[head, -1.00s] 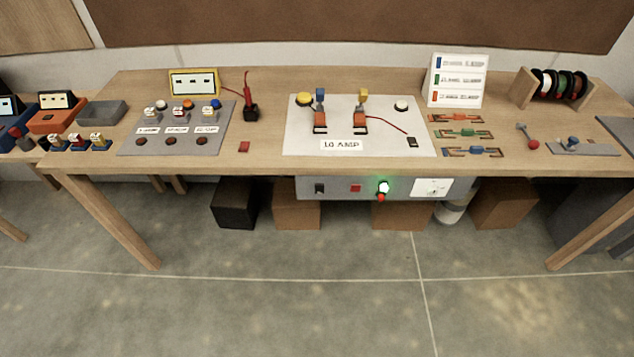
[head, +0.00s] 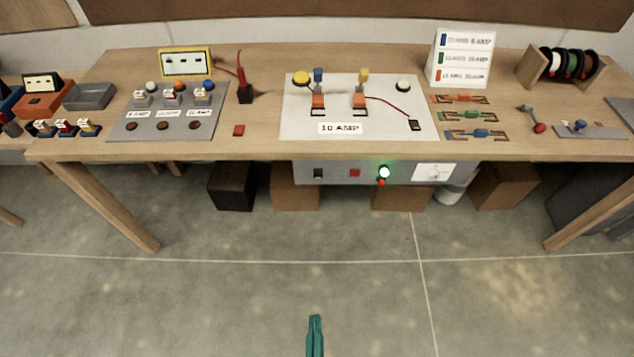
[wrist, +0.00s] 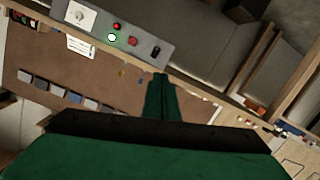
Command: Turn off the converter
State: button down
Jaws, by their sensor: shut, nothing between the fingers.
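A grey panel box (head: 400,173), likely the converter, hangs under the front edge of the workbench. On its front are a black switch (head: 318,172), a red button (head: 355,173), a lit green lamp (head: 384,172) with a small red knob (head: 381,183) below it, and a white dial plate (head: 434,171). My gripper (head: 315,320) is low in the head view, in front of the bench and apart from it, shut and empty. In the wrist view my gripper (wrist: 161,76) points toward the panel (wrist: 143,28); the black switch (wrist: 155,50) shows just beyond the fingertips, not touched.
The wooden workbench (head: 260,148) carries a white "10 AMP" board (head: 300,110), a grey socket board (head: 165,125), a sign stand (head: 462,60) and a rack of wire spools (head: 565,65). Boxes stand underneath. The floor in front (head: 250,290) is clear.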

aim_at(316, 172)
jog(key=w+f+n+t, duration=0.1)
jog(key=w+n, duration=0.6)
jog(key=w, duration=0.7)
jog(key=w+f+n+t, duration=0.2)
jog(key=w+n, duration=0.5)
jog(key=w, duration=0.7)
jog(key=shift+w+d+f, duration=0.35)
jog(key=shift+w+f, duration=0.05)
jog(key=w, duration=0.4)
jog(key=w+r, duration=0.1)
jog(key=w, duration=0.9)
jog(key=shift+r, duration=0.35)
jog(key=shift+w, duration=0.15)
jog(key=shift+a, duration=0.15)
